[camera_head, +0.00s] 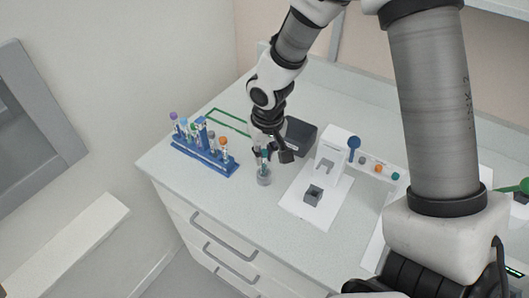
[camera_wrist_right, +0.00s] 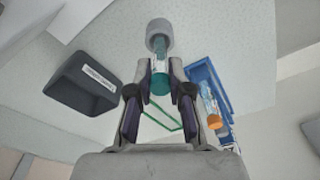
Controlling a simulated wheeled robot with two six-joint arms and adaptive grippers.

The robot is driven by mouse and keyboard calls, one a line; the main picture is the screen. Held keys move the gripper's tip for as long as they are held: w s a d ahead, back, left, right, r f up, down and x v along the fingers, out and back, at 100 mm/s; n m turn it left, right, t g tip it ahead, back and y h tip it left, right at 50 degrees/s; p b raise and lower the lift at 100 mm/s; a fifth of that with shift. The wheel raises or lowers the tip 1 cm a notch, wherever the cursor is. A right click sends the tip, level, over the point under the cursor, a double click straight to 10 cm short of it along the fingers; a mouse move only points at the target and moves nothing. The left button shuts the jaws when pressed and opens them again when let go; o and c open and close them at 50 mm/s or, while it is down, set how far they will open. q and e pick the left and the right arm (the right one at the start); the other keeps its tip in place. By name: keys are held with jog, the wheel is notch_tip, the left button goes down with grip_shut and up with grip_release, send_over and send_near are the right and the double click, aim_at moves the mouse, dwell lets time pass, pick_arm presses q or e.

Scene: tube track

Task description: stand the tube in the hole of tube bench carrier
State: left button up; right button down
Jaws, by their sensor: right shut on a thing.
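The tube (camera_wrist_right: 159,69) has a teal cap and a clear body with a white label. My right gripper (camera_wrist_right: 158,78) is shut on it near the cap. A small round grey carrier (camera_wrist_right: 160,32) stands on the bench at the tube's lower end, and it also shows in the head view (camera_head: 264,179). The tube's end meets or overlaps the carrier's opening; I cannot tell how deep it sits. In the head view my right gripper (camera_head: 266,151) is just above the carrier and partly hides the tube. My left gripper is not in view.
A blue rack (camera_head: 206,152) with several capped tubes stands to the left. A dark grey box (camera_head: 299,134) is just behind the gripper. A white device (camera_head: 331,155) stands to the right, with several coloured knobs beyond. A green outline (camera_head: 227,122) marks the bench behind. The front left bench is clear.

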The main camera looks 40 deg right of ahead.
jog(key=shift+f, duration=0.3)
jog(key=shift+f+b, duration=0.35)
jog(key=shift+b, duration=0.15)
jog(key=c, duration=1)
grip_release()
notch_tip(320, 180, up, 12)
jog(key=s, duration=0.1)
jog(key=shift+s+a, duration=0.1)
jog(key=shift+s, duration=0.05)
